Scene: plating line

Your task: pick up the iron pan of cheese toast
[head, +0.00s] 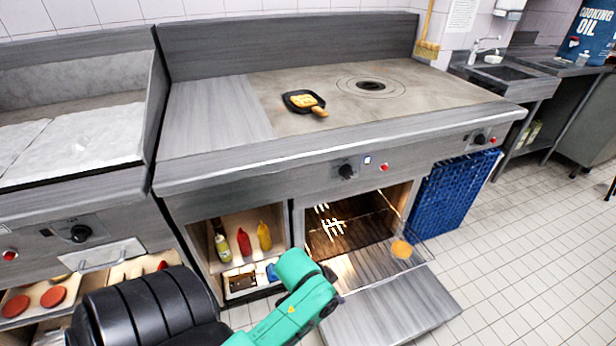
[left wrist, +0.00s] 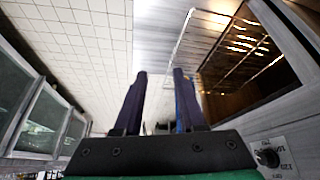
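The small black iron pan (head: 289,101) sits on the flat steel cooktop in the head view, left of the round burner ring. Golden cheese toast (head: 303,100) lies in it, and its brownish handle (head: 319,111) points right and toward me. My left arm reaches in low, in front of the oven, well below and apart from the pan. In the left wrist view my left gripper (left wrist: 159,75) has its two dark fingers apart with nothing between them. The pan is not in that view. A small dark tip at the head view's right edge may be my right gripper; its state is unclear.
The oven below the cooktop is open, its door (head: 400,308) lowered, with a wire rack (head: 375,262) pulled out and an orange round item (head: 402,249) there. A shelf holds sauce bottles (head: 243,241). A blue crate (head: 452,196) stands right. The cooktop around the pan is clear.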

